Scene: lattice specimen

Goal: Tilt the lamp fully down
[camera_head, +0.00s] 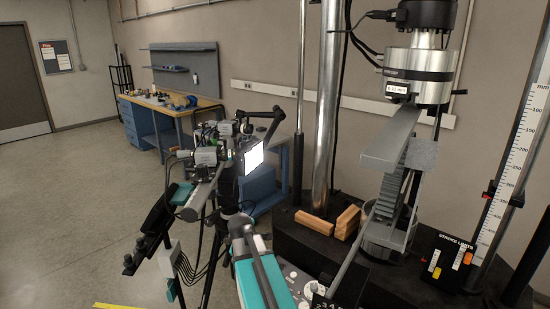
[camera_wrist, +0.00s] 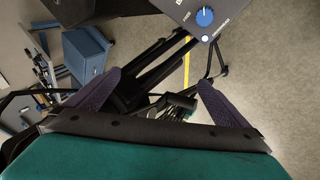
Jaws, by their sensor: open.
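The lamp (camera_head: 254,157) is a small panel with a bright white lit face. It sits on a camera rig in the middle of the head view, beside a black jointed arm (camera_head: 270,122). Its face looks tilted slightly. My gripper (camera_wrist: 159,79) shows in the wrist view with its two dark fingers wide apart and nothing between them. I cannot clearly make out the gripper in the head view, so its distance from the lamp is unclear. I cannot identify the lamp in the wrist view.
A grey box with a blue knob (camera_wrist: 205,17) is at the top of the wrist view. Cameras (camera_head: 206,156) and hanging cables crowd the rig. A testing machine with a steel column (camera_head: 324,110) stands right. A workbench (camera_head: 168,104) is behind; floor at left is clear.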

